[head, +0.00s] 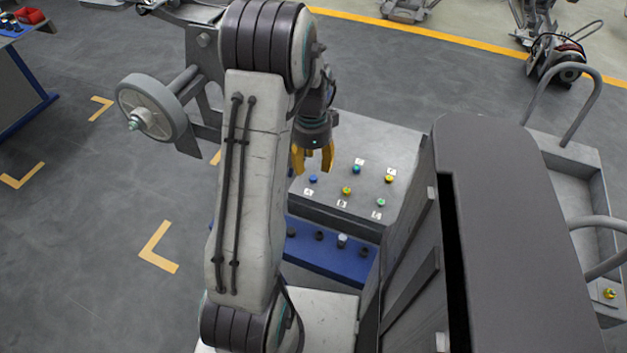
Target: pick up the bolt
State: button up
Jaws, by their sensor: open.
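My gripper (313,168) has yellow fingers, spread apart and pointing down over the left part of a grey worktop (393,142). No object shows between the fingers. Several small coloured round pieces stand on the worktop to the right of and below the gripper, among white labels. One is a blue piece (313,179) just below the fingers in the picture. A silver bolt-like piece (342,240) stands on a blue ledge (310,254) in front, with several dark round pieces. I cannot tell for certain which piece is the bolt. My arm hides part of the worktop and ledge.
A tall dark cabinet-like block (510,200) stands close on the right. Beyond it is a grey cart (570,160) with tube handles and a small yellow piece (609,293). A blue bench (25,85) stands at far left. Open grey floor lies to the left.

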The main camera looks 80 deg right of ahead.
aim_at(313, 177)
jog(key=shift+s+f, duration=0.15)
jog(key=shift+f, duration=2.8)
jog(key=shift+o, duration=0.2)
grip_shut()
